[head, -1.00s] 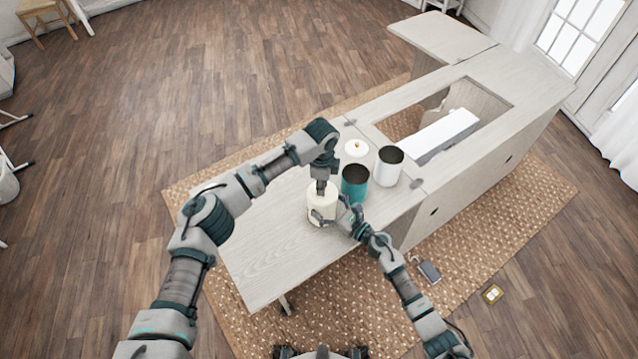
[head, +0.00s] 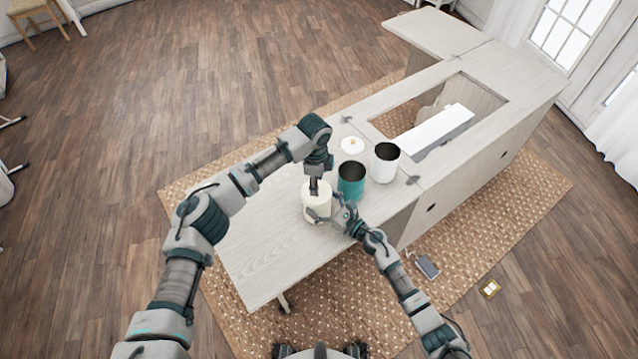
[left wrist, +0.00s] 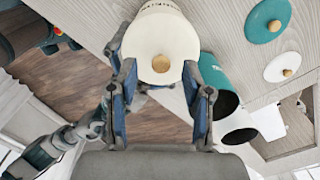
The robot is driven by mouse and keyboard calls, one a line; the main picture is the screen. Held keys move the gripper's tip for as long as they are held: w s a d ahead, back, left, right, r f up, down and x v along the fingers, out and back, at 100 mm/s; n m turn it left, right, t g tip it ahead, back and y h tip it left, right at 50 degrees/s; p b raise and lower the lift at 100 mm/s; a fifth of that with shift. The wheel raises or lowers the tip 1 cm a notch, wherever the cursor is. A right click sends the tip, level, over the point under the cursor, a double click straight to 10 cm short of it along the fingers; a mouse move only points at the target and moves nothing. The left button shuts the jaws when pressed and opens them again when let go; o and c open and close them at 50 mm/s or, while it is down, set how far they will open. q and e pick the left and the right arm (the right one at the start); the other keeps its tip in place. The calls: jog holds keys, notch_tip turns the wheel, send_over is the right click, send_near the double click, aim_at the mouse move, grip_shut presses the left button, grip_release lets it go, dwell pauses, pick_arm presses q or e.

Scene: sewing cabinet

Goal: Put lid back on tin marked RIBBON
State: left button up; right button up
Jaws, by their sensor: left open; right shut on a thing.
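A cream tin (head: 313,213) stands on the cabinet's table leaf. In the left wrist view, a cream lid (left wrist: 150,36) with a round wooden knob lies on top of it; I cannot tell if it is fully seated. Dark lettering on the tin's side is cut off and unreadable. My left gripper (head: 315,189) is open right above the lid, pointing down. Its fingers flank the knob in the left wrist view (left wrist: 160,74). My right gripper (head: 337,213) is shut on the cream tin's side, low near the leaf, partly hiding it.
An open teal tin (head: 351,187) stands right beside the cream tin, with an open white tin (head: 385,168) beyond it. A white lid (head: 352,145) lies behind them; a teal lid (left wrist: 262,24) lies near it. The leaf's front left (head: 262,245) is clear. The cabinet has an opening at right.

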aim_at(326, 208)
jog(key=a, duration=0.3)
jog(key=shift+r, duration=0.1)
jog(key=d, duration=0.2)
jog(key=shift+d, duration=0.5)
jog(key=shift+a, duration=0.35)
jog(key=o, duration=1.4)
jog(key=shift+a, duration=0.8)
jog(key=shift+c, duration=0.2)
jog(key=shift+a, duration=0.25)
jog(key=shift+s+d, duration=0.15)
jog(key=shift+d, duration=0.2)
jog(key=v, duration=0.5)
jog(key=shift+w+d, duration=0.3)
jog(key=shift+d, duration=0.2)
jog(key=v, duration=0.4)
jog(key=shift+s+a, duration=0.2)
jog(key=shift+s, duration=0.25)
pick_arm(q)
notch_tip(326, 208, up, 10)
jog(key=a, duration=0.1)
jog(key=shift+a+r, duration=0.25)
jog(key=shift+a, duration=0.1)
pick_arm(e)
jog(key=shift+s, duration=0.65)
